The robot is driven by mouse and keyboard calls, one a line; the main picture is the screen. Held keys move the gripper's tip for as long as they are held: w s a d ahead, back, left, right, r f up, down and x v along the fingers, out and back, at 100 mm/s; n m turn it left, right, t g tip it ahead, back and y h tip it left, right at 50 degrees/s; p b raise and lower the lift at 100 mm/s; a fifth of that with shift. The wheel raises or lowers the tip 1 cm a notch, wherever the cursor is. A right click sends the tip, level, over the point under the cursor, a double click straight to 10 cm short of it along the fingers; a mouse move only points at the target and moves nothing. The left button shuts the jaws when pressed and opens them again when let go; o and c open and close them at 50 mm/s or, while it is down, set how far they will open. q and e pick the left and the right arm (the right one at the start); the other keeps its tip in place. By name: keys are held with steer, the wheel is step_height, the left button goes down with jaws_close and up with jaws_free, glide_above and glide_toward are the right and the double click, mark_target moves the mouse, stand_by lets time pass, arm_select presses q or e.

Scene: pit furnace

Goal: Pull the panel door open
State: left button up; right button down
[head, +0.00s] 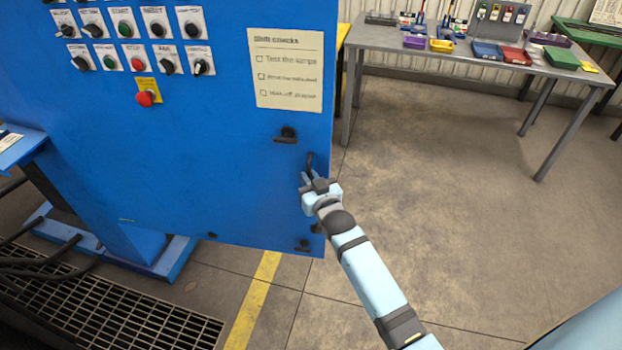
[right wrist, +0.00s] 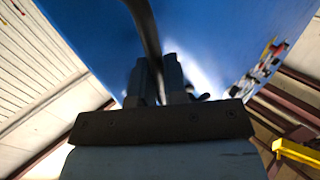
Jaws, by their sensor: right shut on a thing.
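The blue panel door (head: 190,190) fills the left half of the head view, with rows of switches at its top. A dark handle (head: 309,162) sits near its right edge. My right gripper (head: 307,182) is at that edge, shut on the handle. In the right wrist view the two fingers (right wrist: 158,80) close around the dark handle bar (right wrist: 146,30) against the blue surface. I cannot tell from these frames whether the door stands ajar. My left gripper is not in view.
A black latch (head: 287,135) sits above the handle and another (head: 303,245) below. A paper checklist (head: 286,70) is on the door. A grey table (head: 385,37) with trays and tools stands behind right. A floor grating (head: 100,315) lies at lower left. The floor at right is clear.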

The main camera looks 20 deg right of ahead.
steer(key=shift+s+a+r, duration=0.1)
steer(key=shift+s+a, duration=0.05)
steer(key=shift+a, duration=0.15)
steer(key=c, duration=1.3)
jaws_free()
steer(key=shift+o, duration=0.5)
steer(key=shift+a, duration=0.15)
steer(key=s+b, duration=0.1)
steer(key=s, duration=1.2)
steer(key=shift+s+b, duration=0.35)
steer(key=shift+b, duration=0.05)
